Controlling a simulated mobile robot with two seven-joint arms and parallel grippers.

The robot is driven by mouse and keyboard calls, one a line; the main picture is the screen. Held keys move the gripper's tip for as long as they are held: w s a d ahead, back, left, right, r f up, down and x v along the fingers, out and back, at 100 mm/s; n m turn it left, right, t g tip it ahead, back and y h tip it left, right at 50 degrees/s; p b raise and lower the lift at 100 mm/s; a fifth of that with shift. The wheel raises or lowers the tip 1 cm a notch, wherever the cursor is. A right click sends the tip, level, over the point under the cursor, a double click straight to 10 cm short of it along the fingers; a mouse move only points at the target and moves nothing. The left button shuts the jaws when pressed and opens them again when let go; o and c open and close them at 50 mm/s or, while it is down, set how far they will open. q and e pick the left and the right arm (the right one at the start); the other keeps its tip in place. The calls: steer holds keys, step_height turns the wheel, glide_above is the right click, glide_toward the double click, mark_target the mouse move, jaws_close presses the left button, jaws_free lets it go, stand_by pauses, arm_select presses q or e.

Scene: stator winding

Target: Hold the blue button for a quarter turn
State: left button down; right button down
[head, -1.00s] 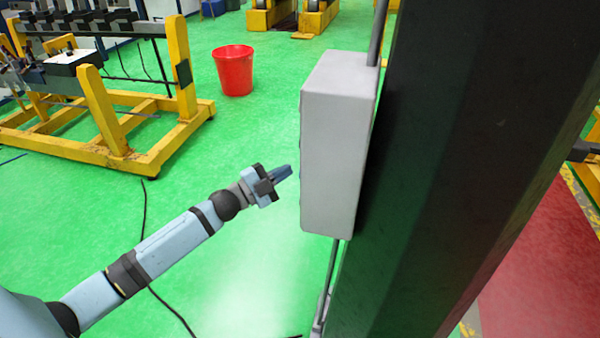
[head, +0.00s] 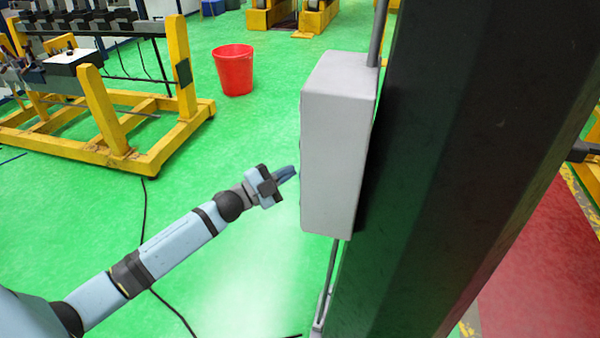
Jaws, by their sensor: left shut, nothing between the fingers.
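A grey control box (head: 333,150) is fixed to the dark column on the right. Its left face is turned away, so the blue button is not visible in the head view. My left gripper (head: 293,172) is shut and empty. Its fingertips point right, at the left edge of the box, around the middle of its height. I cannot tell whether the fingertips touch anything there. My right gripper is not in view.
The dark column (head: 440,170) fills much of the right side. A conduit (head: 378,35) runs up from the box. A red bucket (head: 234,72) and a yellow-framed stand (head: 105,110) are on the green floor at the back left. A black cable lies on the floor.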

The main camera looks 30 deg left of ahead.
arm_select(q)
steer(key=shift+d, duration=0.4)
stand_by(2.8)
steer(key=shift+a, duration=0.1)
stand_by(2.0)
steer(key=shift+s+a, duration=0.1)
steer(key=shift+a, duration=0.6)
steer(key=a, duration=0.2)
steer(key=s+a, duration=0.1)
steer(key=a, duration=0.2)
steer(key=shift+s, duration=0.1)
steer(key=shift+d, duration=0.1)
stand_by(0.7)
steer(key=s+d+f+n+g+y, duration=0.3)
steer(key=s+d+f+n+y, duration=0.1)
steer(key=s+d+f+n, duration=0.3)
steer(key=s+d+f+n+g+y+p, duration=0.1)
steer(key=s+d+f+n+g+y, duration=0.2)
steer(key=s+d+f+n, duration=0.5)
steer(key=s+d+f+y, duration=0.1)
steer(key=s+d+f, duration=0.3)
steer(key=s+f, duration=0.3)
steer(key=shift+s+f+g, duration=0.3)
steer(key=shift+s, duration=1.95)
